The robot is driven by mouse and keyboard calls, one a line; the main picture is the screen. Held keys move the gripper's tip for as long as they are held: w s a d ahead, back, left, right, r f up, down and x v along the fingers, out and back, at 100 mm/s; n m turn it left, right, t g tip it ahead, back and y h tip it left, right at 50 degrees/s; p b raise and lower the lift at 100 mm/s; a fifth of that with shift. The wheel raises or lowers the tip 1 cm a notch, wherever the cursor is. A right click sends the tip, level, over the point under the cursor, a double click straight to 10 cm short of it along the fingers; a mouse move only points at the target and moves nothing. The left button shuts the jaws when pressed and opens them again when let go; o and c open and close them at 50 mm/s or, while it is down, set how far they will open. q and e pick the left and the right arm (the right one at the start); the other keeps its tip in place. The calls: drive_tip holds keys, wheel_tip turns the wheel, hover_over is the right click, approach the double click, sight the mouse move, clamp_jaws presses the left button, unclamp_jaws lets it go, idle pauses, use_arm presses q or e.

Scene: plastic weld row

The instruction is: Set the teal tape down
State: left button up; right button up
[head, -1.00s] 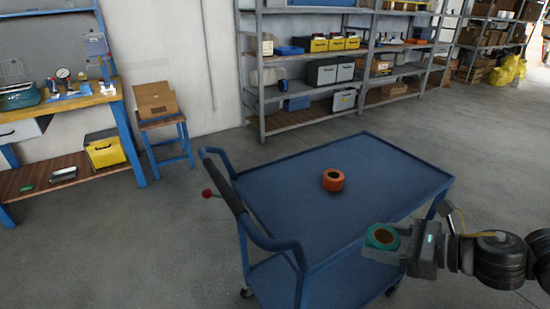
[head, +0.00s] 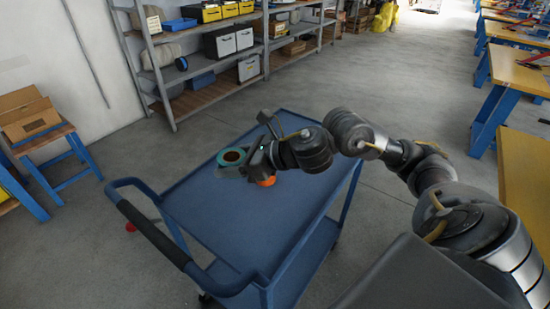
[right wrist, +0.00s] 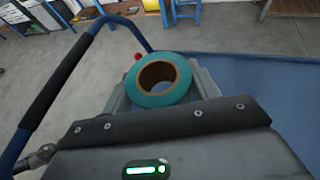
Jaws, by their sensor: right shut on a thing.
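The teal tape (head: 232,156) is a ring-shaped roll with a brown core. My right gripper (head: 236,166) is shut on it and holds it over the far left part of the blue cart's top (head: 250,215). In the right wrist view the teal tape (right wrist: 161,96) sits between the fingers, its round face to the camera. I cannot tell how high it is above the cart top. An orange tape roll (head: 267,182) stands on the cart, partly hidden behind my right gripper. My left gripper is not in view.
The cart's handle (head: 160,232) rises at its near left side. Shelves (head: 215,60) with bins stand behind. A stool with a cardboard box (head: 27,112) is at the left, and workbenches (head: 515,75) are at the right. The near cart top is clear.

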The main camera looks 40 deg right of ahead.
drive_tip(key=w+d+r+m+t+h+p, duration=0.2)
drive_tip(key=d+m+h+p, duration=0.3)
drive_tip(key=d, duration=0.3)
drive_tip(key=s+d+f+m+h+p, duration=0.4)
drive_tip(key=s+d+m+h+p, duration=0.15)
drive_tip(key=d, duration=0.25)
drive_tip(key=shift+n, duration=0.35)
drive_tip(key=w+d+f+b, duration=0.1)
drive_tip(key=w+d+f, duration=0.1)
drive_tip(key=w+f, duration=0.1)
drive_tip(key=w+d+f+b, duration=0.1)
drive_tip(key=w+d+f, duration=0.1)
drive_tip(key=w+f, duration=0.1)
drive_tip(key=w+d+f+b, duration=0.1)
drive_tip(key=w+d+f, duration=0.2)
drive_tip(key=w, duration=0.1)
drive_tip(key=shift+w+d+b, duration=0.1)
drive_tip(key=shift+w+b, duration=0.2)
drive_tip(key=shift+w, duration=0.1)
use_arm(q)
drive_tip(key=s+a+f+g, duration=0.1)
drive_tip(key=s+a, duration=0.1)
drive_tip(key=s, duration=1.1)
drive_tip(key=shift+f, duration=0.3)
use_arm(e)
drive_tip(key=shift+w+d+f, duration=0.15)
drive_tip(key=shift+w+d, duration=0.1)
drive_tip(key=shift+w, duration=0.1)
